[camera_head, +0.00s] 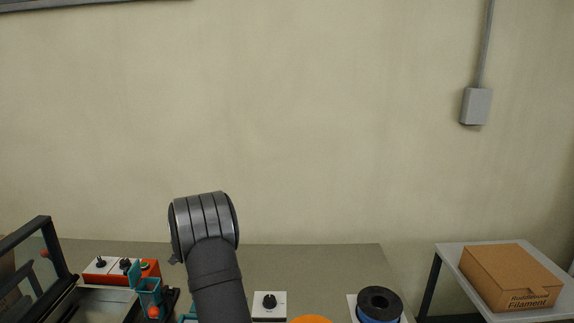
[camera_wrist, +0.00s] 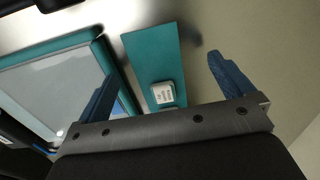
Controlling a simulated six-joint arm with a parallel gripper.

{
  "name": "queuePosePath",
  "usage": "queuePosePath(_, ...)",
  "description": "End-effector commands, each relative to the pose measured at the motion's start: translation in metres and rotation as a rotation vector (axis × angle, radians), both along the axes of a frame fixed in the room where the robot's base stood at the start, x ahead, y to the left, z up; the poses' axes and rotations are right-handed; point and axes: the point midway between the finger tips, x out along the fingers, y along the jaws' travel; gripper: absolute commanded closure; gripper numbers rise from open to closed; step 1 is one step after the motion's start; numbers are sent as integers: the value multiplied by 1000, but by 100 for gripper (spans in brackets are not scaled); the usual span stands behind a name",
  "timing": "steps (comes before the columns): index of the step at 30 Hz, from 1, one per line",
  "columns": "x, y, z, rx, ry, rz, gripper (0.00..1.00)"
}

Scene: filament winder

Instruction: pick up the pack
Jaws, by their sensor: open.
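My gripper (camera_wrist: 161,66) is open, with one blue finger on each side of the pack in the picture. Neither finger touches the pack. Its height above the pack cannot be told. In the head view my dark arm shows, but I cannot make out the fingers or the pack there.
A teal-framed panel (camera_wrist: 50,75) lies left of the strip in the wrist view. In the head view, a red control box (camera_head: 150,268) stands left, a blue spool (camera_head: 379,303) right, and a cardboard filament box (camera_head: 510,277) on a side table (camera_head: 452,252).

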Motion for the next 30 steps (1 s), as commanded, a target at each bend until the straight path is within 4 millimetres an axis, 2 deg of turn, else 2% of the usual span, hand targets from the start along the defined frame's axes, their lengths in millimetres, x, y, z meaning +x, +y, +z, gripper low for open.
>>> queuePosePath(11, -4, 6, -5, -6, 18, -24, 0)
queuePosePath(14, -4, 6, -5, -5, 18, -24, 16)
queuePosePath(18, -3, 7, -5, -4, 14, -24, 43)
queuePosePath(24, -1, 6, -4, -4, 10, -24, 44)
queuePosePath(26, 1, 3, 4, -4, 9, -25, 44)
queuePosePath(29, 4, -6, 37, -4, 8, -29, 44)
queuePosePath(30, 5, -12, 56, -5, 9, -32, 44)
